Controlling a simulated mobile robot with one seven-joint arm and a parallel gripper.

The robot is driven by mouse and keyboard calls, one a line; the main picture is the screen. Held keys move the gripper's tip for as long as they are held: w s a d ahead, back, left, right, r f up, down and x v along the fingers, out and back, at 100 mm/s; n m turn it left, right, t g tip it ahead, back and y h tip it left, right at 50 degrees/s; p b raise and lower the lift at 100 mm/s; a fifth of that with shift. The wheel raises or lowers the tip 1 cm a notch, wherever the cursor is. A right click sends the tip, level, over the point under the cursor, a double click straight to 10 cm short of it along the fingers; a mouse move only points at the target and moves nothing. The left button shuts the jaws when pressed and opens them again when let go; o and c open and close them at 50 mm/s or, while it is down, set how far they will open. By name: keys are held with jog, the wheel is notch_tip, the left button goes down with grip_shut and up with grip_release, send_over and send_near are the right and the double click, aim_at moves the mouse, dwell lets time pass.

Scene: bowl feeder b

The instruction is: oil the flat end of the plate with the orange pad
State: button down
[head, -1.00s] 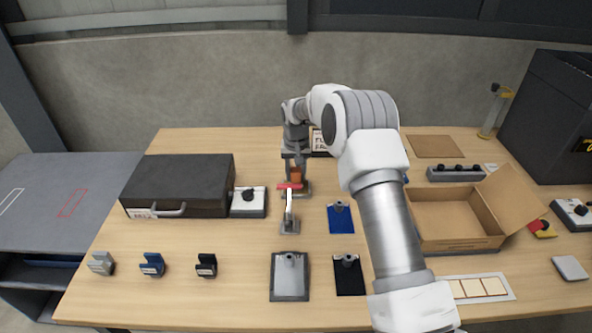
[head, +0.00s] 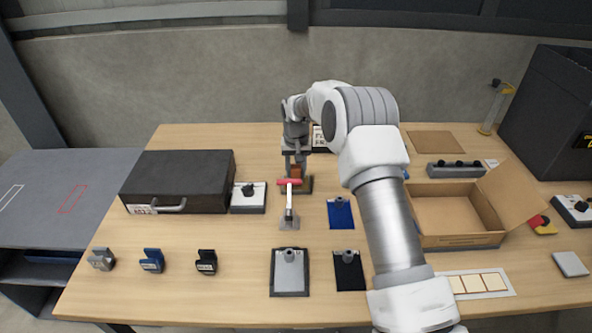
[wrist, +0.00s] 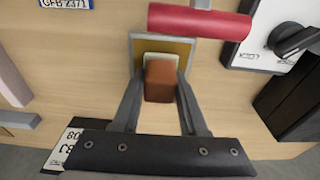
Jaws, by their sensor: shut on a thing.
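My gripper (head: 295,166) is shut on a brown-orange block, the orange pad (wrist: 159,82), with a finger on each side of it. In the wrist view a pale layer shows at the pad's far end. The pad is over a small grey-rimmed tray with an amber surface (wrist: 187,48); I cannot tell whether they touch. In the head view the tray (head: 306,186) is partly hidden by my gripper. Plates with knobs lie nearer the front: a blue one (head: 341,216), a grey one (head: 289,278) and a black one (head: 349,276).
A red-handled tool (head: 289,182) stands close in front of the tray. A black case (head: 178,183) and a white switch box (head: 248,203) are to the left. An open cardboard box (head: 455,240) is right of my arm. Small blocks (head: 152,260) stand at front left.

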aim_at(296, 166)
jog(key=shift+f+b, duration=0.35)
jog(key=shift+f, duration=0.15)
dwell(1.3)
jog(key=shift+r+p, duration=1.85)
jog(key=shift+r, duration=1.75)
jog(key=shift+r, duration=0.3)
notch_tip(296, 166, up, 6)
jog(key=r+p, duration=0.1)
jog(key=p, duration=0.2)
jog(key=s+d+f+b, duration=0.1)
jog(key=s+d+f, duration=0.1)
jog(key=s+d, duration=0.2)
jog(key=s+d+f+b, duration=0.1)
jog(key=s+d+f, duration=0.2)
jog(key=s, duration=0.8)
jog(key=s+d+f+b, duration=0.1)
jog(key=s+d+f, duration=0.2)
jog(key=s+d, duration=0.2)
jog(key=s, duration=0.3)
jog(key=shift+d+f, duration=0.15)
jog(key=shift+d, duration=0.2)
